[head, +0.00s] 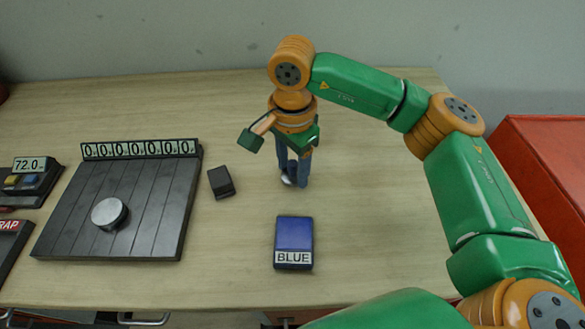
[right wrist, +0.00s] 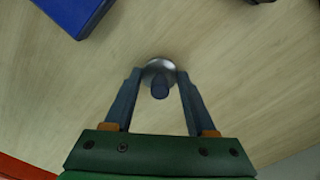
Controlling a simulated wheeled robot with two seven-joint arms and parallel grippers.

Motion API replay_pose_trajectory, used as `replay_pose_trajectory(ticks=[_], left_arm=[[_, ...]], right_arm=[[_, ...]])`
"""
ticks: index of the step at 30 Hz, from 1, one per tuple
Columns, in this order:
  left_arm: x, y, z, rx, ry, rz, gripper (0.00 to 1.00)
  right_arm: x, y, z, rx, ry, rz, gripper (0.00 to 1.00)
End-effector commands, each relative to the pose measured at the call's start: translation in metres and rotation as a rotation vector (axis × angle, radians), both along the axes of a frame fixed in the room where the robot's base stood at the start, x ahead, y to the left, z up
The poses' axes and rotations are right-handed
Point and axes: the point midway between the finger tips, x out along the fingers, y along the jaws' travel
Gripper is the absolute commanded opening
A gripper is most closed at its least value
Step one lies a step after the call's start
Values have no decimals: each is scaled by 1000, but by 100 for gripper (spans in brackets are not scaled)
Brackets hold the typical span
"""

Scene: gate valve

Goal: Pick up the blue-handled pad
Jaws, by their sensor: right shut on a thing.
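The blue-handled pad (right wrist: 159,78) is a shiny round metal disc with a blue knob, between my right gripper's fingertips in the right wrist view. My right gripper (head: 294,174) points down over the table and is shut on the pad. In the head view only a bit of the silvery pad (head: 287,181) shows at the fingertips. The fingers hide the rest. I cannot tell whether the pad touches the table. My left gripper is not in view.
A blue block labelled BLUE (head: 294,234) lies in front of the gripper. A small black block (head: 221,182) is to the left. Further left, a dark slatted platform (head: 150,222) with a digit display bears a metal cylinder (head: 109,213). A red box (head: 545,160) stands right.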

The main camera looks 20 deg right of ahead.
Motion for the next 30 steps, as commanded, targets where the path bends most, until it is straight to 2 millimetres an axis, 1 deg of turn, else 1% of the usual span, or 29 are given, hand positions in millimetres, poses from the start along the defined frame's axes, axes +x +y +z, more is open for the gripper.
replay_pose_trajectory(ticks=[2, 5, 8, 9, 12, 14, 16, 18, 21, 24, 30], left_arm=[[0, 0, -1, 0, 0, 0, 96], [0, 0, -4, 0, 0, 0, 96], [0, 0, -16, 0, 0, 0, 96], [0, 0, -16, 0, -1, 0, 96], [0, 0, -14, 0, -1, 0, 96], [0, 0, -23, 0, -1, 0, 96], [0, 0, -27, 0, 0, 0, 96], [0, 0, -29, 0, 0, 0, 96], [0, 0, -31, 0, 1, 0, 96], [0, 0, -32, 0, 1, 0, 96], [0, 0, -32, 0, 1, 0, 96]], right_arm=[[1, 0, 6, 2, -2, 0, 0], [1, 1, 26, 2, -6, 0, 0], [-17, 7, 48, 1, -9, 8, 0], [-26, 11, 62, 2, -10, 6, 0], [-51, 18, 94, -3, -12, 5, 0], [-70, 25, 96, -3, -10, 7, 0], [-89, 32, 106, -2, -10, 6, 0], [-105, 38, 113, -1, -8, 5, 0], [-121, 44, 122, 0, -4, 4, 0], [-129, 47, 126, 0, -2, 1, 0], [-132, 48, 128, 0, -1, 0, 0]])
